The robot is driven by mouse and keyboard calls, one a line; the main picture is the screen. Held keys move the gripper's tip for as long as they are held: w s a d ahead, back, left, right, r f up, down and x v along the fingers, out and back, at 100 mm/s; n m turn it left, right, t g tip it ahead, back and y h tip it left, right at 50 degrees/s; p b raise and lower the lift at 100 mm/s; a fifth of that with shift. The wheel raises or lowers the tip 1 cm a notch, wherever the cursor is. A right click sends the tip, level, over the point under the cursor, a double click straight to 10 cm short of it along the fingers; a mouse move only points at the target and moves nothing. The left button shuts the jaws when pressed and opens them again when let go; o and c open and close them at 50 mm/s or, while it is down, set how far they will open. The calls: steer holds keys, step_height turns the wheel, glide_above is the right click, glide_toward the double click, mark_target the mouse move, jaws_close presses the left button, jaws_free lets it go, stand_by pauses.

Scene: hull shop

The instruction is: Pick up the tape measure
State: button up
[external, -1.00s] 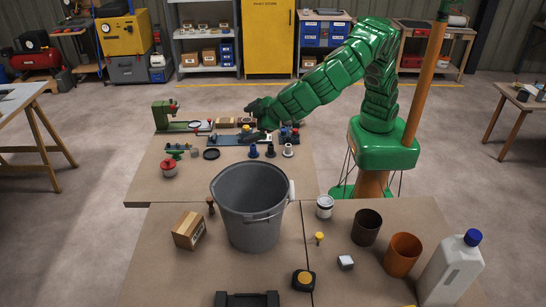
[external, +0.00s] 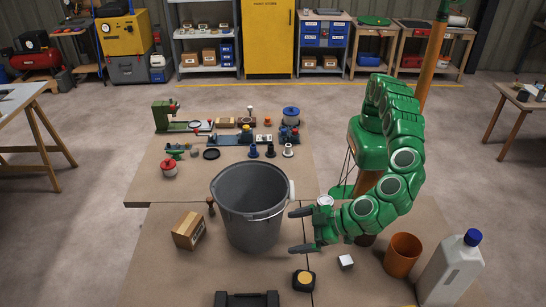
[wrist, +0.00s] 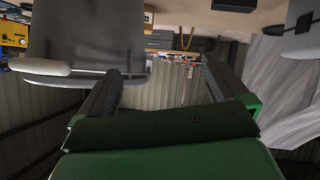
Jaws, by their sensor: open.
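The tape measure (external: 304,280), black with a yellow round top, lies on the near table in the external view, in front of the grey bucket. My gripper (external: 297,231) is open and empty beside the bucket's right side, above and behind the tape measure and apart from it. In the wrist view my gripper's two dark fingers (wrist: 160,72) stand wide apart with nothing between them. I cannot make out the tape measure in the wrist view.
The grey bucket (external: 248,232) stands just left of my gripper; its wall also shows in the wrist view (wrist: 95,35). A white block (external: 345,261), an orange cup (external: 403,255) and a white jug (external: 450,270) stand to the right. A cardboard box (external: 188,230) is left.

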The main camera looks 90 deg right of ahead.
mark_target(307, 278)
steer(key=s+a+f+m, duration=0.1)
steer(key=s+f, duration=0.1)
steer(key=f, duration=0.3)
steer(key=s+a+f+m, duration=0.1)
steer(key=s+a+f, duration=0.1)
steer(key=f, duration=0.3)
steer(key=s+a+f+m, duration=0.1)
steer(key=s+a+f, duration=0.1)
steer(key=s+f, duration=0.2)
steer(key=shift+s+f, duration=0.2)
steer(key=shift+f, duration=0.3)
steer(key=shift+x, duration=2.55)
steer(key=shift+c, duration=0.2)
steer(key=c, duration=1.1)
steer(key=shift+o, duration=0.2)
